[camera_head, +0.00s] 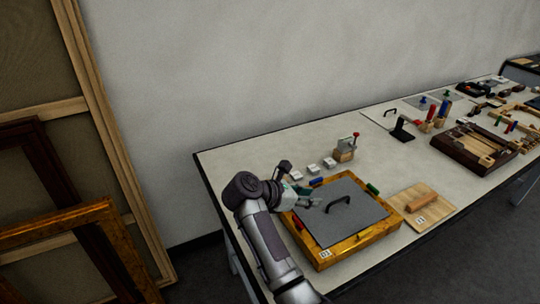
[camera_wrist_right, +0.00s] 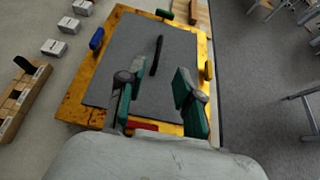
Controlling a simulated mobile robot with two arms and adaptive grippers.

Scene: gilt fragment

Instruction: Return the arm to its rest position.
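My right gripper (camera_head: 309,198) reaches over the left part of a yellow-framed box with a grey lid (camera_head: 340,228). In the right wrist view the gripper (camera_wrist_right: 155,92) has its two green-and-grey fingers spread apart, with nothing between them. The box's yellow frame (camera_wrist_right: 78,95) and its grey lid (camera_wrist_right: 125,60) lie beneath the fingers. The lid's black handle (camera_wrist_right: 157,55) is ahead of the fingertips and apart from them. My right arm (camera_head: 266,240) comes in from the bottom of the head view. My left gripper is not in either view.
A light wooden board with a block (camera_head: 421,203) lies right of the box. Several small white blocks (camera_head: 313,168) and a wooden holder (camera_head: 345,150) stand behind it. More items crowd the table's far right. Frames lean (camera_head: 60,240) at the left.

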